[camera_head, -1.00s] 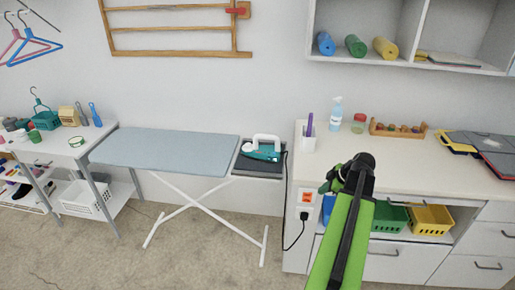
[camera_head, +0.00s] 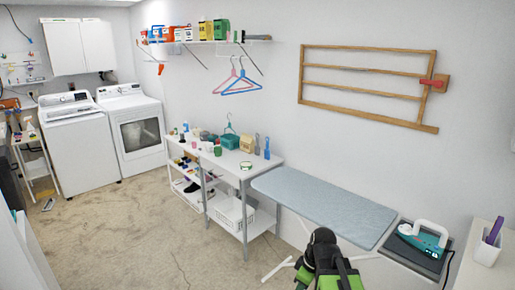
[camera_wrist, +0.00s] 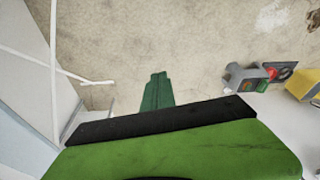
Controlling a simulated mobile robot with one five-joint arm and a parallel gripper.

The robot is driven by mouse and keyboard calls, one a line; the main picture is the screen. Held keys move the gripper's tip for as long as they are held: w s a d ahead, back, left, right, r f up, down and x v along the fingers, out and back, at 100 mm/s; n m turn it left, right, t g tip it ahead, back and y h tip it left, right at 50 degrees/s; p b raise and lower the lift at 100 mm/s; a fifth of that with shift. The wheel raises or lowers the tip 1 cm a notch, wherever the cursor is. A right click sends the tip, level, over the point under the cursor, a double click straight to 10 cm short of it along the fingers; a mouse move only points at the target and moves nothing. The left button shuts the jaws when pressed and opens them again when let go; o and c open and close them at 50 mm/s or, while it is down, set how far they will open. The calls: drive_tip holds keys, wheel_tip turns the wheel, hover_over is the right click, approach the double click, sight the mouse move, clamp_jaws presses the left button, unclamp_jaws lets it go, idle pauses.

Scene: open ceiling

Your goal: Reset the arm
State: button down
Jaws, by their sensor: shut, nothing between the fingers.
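My gripper (camera_wrist: 157,80) shows in the wrist view as narrow green fingers, close together with nothing between them. It points out over bare floor. Behind it are a dark bar and a broad green part of my own arm. In the head view my green and black arm rises at the bottom, in front of the ironing board (camera_head: 320,200). I cannot make out the fingers clearly there.
An iron (camera_head: 420,238) rests at the board's right end. A white counter (camera_head: 478,268) is at right. A white shelf table (camera_head: 245,178) stands left of the board; a washer (camera_head: 80,150) and dryer (camera_head: 137,132) stand farther left. Floor (camera_head: 150,235) at left is clear.

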drive_tip(key=s+m, duration=0.1)
drive_tip(key=m, duration=0.2)
drive_tip(key=s+m+h, duration=0.1)
drive_tip(key=s+m, duration=0.1)
drive_tip(key=m, duration=0.2)
drive_tip(key=s+d+m+g+h, duration=0.1)
drive_tip(key=m, duration=0.3)
drive_tip(key=shift+s+d+f, duration=0.1)
drive_tip(key=shift+s+f, duration=0.1)
drive_tip(key=shift+f, duration=0.1)
